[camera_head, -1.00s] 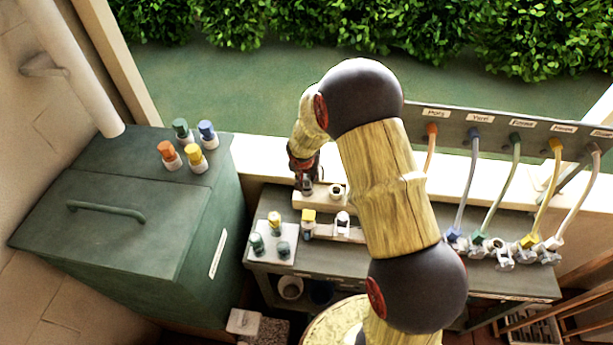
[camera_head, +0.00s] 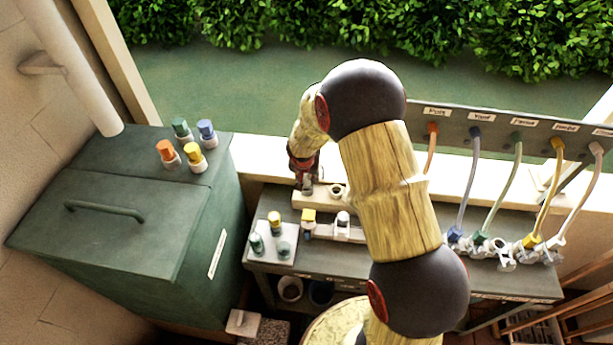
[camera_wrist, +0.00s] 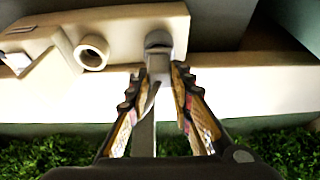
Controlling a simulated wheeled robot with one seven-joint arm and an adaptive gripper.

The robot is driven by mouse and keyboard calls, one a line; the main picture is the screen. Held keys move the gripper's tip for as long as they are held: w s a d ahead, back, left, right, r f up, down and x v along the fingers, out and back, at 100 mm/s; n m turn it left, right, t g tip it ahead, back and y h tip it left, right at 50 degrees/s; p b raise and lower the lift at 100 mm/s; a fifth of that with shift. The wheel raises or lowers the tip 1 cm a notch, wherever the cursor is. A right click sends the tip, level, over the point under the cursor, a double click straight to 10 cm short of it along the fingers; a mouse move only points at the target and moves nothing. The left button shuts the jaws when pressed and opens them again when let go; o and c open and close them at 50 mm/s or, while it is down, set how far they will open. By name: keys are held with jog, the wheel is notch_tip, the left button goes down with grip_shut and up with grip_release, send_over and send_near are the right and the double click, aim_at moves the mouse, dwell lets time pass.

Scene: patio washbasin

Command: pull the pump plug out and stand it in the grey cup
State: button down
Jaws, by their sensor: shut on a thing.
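The pump plug looks like a grey upright piece (camera_wrist: 158,62) in the wrist view, at the edge of a cream block (camera_wrist: 120,28). My gripper (camera_wrist: 157,78) is shut on it, one finger on each side. In the head view my gripper (camera_head: 304,168) is over the left end of the same block (camera_head: 318,201). Whether the plug is still seated in the block is hidden. A round cream socket with a dark hole (camera_wrist: 92,52) is beside the plug, apart from it. I cannot tell for sure which vessel is the grey cup.
A white board (camera_head: 271,254) with several capped pieces stands on the bench's left. Two vessels, one pale (camera_head: 290,289) and one dark (camera_head: 321,293), are below the bench. A green cabinet (camera_head: 120,215) is left. Coloured hoses (camera_head: 465,185) hang from a panel at right.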

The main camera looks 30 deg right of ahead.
jog(key=shift+f+b, duration=0.5)
jog(key=c, duration=1.8)
grip_release()
jog(key=shift+c, duration=0.2)
jog(key=shift+r, duration=0.15)
jog(key=p+v, duration=0.4)
jog(key=v, duration=0.7)
jog(key=shift+s, duration=0.1)
